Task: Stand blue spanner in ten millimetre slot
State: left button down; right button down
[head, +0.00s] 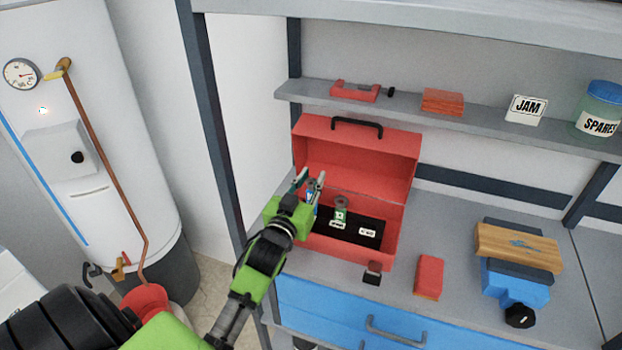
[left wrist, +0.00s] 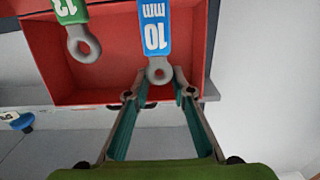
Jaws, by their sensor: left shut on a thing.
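The blue spanner (left wrist: 154,28) is marked "10 mm" and has a grey ring end between my left gripper's fingertips (left wrist: 159,80). In the head view, my left gripper (head: 309,180) is shut on it over the left part of the red toolbox (head: 352,262). A sliver of the blue spanner (head: 310,197) shows there. Its lower end is hidden, so I cannot tell whether it is in a slot. A green spanner (head: 340,212) stands in the black insert (head: 350,239), behind white labels too small to read. It also shows in the left wrist view (left wrist: 72,15). My right gripper is not in view.
The toolbox's lid (head: 362,150) is open at the back. A red block (head: 429,276) and a blue vice (head: 514,284) with a wooden board (head: 518,247) stand to the right. A shelf (head: 455,117) crosses above.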

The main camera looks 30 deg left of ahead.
aim_at(311, 192)
pick_arm(q)
jog(key=shift+f+b, duration=1.3)
jog(key=shift+f, duration=0.6)
jog(key=c, duration=1.7)
grip_release()
jog(key=shift+s, duration=0.1)
jog(key=shift+s+d+f, duration=0.1)
jog(key=shift+s, duration=0.2)
jog(key=v, duration=1.1)
jog(key=shift+s, duration=0.15)
